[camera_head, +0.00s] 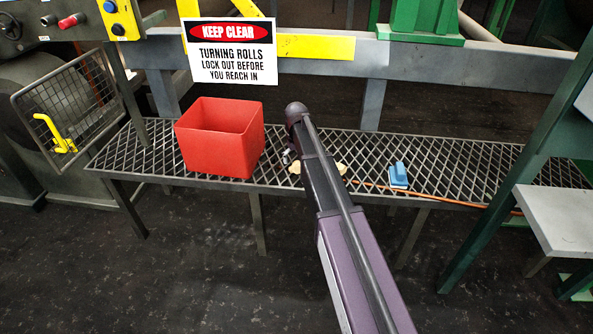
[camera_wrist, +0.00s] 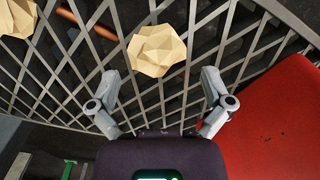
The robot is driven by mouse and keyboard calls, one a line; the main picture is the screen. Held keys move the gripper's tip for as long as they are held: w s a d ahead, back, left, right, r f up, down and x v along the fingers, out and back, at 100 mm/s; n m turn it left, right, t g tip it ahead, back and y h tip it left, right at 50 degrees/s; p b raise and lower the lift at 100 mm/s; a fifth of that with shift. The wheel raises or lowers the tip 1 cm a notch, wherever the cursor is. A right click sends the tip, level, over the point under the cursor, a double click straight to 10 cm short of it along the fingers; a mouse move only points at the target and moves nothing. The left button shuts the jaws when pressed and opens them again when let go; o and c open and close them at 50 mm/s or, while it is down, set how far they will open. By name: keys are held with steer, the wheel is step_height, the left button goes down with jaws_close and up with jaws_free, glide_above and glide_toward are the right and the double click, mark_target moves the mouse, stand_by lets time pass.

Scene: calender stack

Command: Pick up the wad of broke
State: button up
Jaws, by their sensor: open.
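Two crumpled tan wads of broke lie on the metal grating. One wad (camera_wrist: 156,50) is near the top middle of the wrist view, just beyond and between my fingertips. The other wad (camera_wrist: 18,17) is at that view's top left corner, partly cut off. In the head view, tan pieces show on either side of my arm, one on the left (camera_head: 295,168) and one on the right (camera_head: 341,168), partly hidden by it. My gripper (camera_wrist: 159,76) is open and empty, its fingers spread wide. My arm mostly hides it in the head view.
A red bin (camera_head: 219,138) stands on the grating bench (camera_head: 440,160), close beside my gripper at right in the wrist view (camera_wrist: 275,125). An orange hose (camera_head: 440,198) and a blue object (camera_head: 398,175) lie to the right. A warning sign (camera_head: 231,52) hangs behind.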

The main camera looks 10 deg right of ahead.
mark_target(297, 163)
steer(key=shift+f+b, duration=1.8)
steer(key=shift+f, duration=0.25)
steer(key=c, duration=0.7)
